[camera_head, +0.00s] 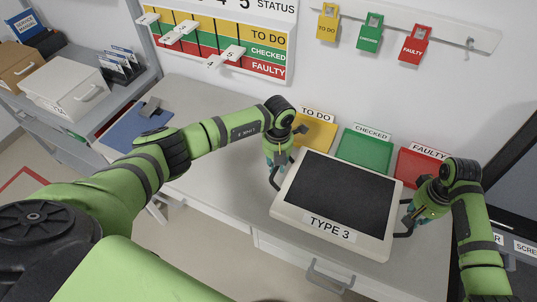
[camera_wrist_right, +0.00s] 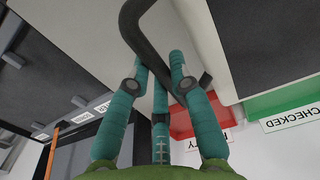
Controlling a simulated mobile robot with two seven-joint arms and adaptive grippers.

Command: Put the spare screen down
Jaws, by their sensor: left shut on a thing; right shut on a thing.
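The spare screen (camera_head: 335,200) is a cream-framed slab with a dark face, labelled TYPE 3. In the head view it lies face up, slightly turned, over the front part of the grey desk (camera_head: 215,185). I cannot tell whether it touches the desk top. My left gripper (camera_head: 275,178) is shut on its dark handle at the left side. My right gripper (camera_head: 407,222) is shut on the handle at the right side; the wrist view shows the fingers (camera_wrist_right: 160,80) around a dark bar (camera_wrist_right: 150,45). The screen's underside is hidden.
Behind the screen stand yellow TO DO (camera_head: 317,132), green CHECKED (camera_head: 365,150) and red FAULTY (camera_head: 420,167) trays. A drawer handle (camera_head: 328,277) shows below the front edge. Desk left of the screen is clear.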

